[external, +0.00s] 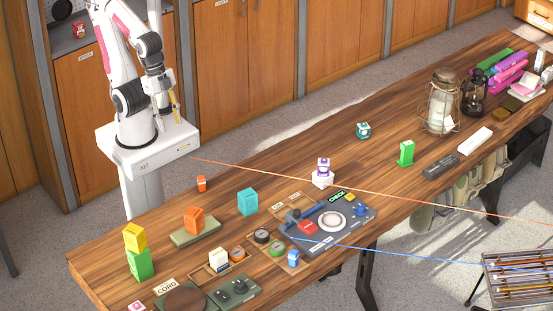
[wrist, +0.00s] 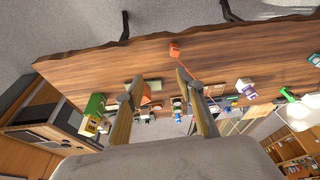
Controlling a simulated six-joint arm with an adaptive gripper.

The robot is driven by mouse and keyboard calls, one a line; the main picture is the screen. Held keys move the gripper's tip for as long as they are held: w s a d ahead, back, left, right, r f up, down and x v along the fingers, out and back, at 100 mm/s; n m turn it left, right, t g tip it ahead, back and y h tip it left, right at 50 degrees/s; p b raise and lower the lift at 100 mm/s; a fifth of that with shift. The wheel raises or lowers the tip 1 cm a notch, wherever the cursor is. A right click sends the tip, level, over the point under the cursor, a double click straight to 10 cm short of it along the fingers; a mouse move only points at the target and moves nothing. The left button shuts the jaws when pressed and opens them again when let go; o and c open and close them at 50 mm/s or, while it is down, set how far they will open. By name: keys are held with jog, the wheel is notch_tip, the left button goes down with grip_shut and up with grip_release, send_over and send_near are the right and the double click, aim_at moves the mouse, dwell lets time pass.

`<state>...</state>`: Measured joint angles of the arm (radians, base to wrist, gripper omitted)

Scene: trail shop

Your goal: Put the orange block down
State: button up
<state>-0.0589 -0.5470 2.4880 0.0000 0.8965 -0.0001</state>
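An orange block (external: 194,219) rests on a flat olive-green board (external: 196,236) on the wooden table, left of the teal block. In the wrist view the orange block (wrist: 146,92) is partly hidden by one finger. A smaller orange piece (external: 201,184) stands alone near the table's back edge; it also shows in the wrist view (wrist: 174,50). My gripper (external: 176,112) is raised beside my base, well away from the blocks. In the wrist view its two fingers (wrist: 180,92) are spread apart with nothing held between them.
A yellow block (external: 134,237) sits on a green block (external: 140,265) at the left. A teal block (external: 248,201) stands near a grey tray (external: 345,238). Lanterns (external: 440,105) stand farther right. The table between the small orange piece and the teal block is bare.

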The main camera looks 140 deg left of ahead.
notch_tip(320, 180, down, 6)
jog(key=w+a+n+g, duration=0.2)
jog(key=n+g, duration=0.2)
jog(key=n, duration=0.7)
send_over(201, 177)
jog(key=f, duration=1)
jog(key=shift+s+d, duration=0.1)
jog(key=shift+s, duration=0.1)
jog(key=shift+w+n+t, duration=0.3)
jog(key=shift+n, duration=0.6)
jog(key=shift+f, duration=0.15)
jog(key=shift+f, duration=3.8)
